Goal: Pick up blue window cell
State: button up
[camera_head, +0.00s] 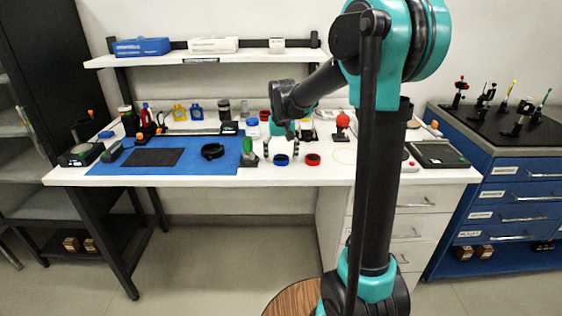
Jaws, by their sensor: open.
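A small blue ring-shaped piece, which looks like the blue window cell (281,160), lies on the white bench top near its front edge. A similar red ring (312,160) lies just to its right. My gripper (281,151) hangs from the arm, pointing down, with its fingers apart. In the picture the fingertips appear on either side of the blue ring, slightly above it. I cannot tell the exact height or whether they touch anything. The gripper is open and holds nothing that I can see.
A green-and-dark upright piece (248,152) stands close left of the gripper. A black ring (213,151) lies on the blue mat (205,168). A red knob (342,120) stands behind right. Several bottles and mounts stand behind. The bench's front edge is close.

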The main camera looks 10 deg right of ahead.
aim_at(281, 158)
jog(key=shift+c, duration=0.5)
jog(key=c, duration=1.2)
jog(key=shift+r, duration=0.15)
notch_tip(281, 158, up, 20)
jog(key=shift+f, duration=0.15)
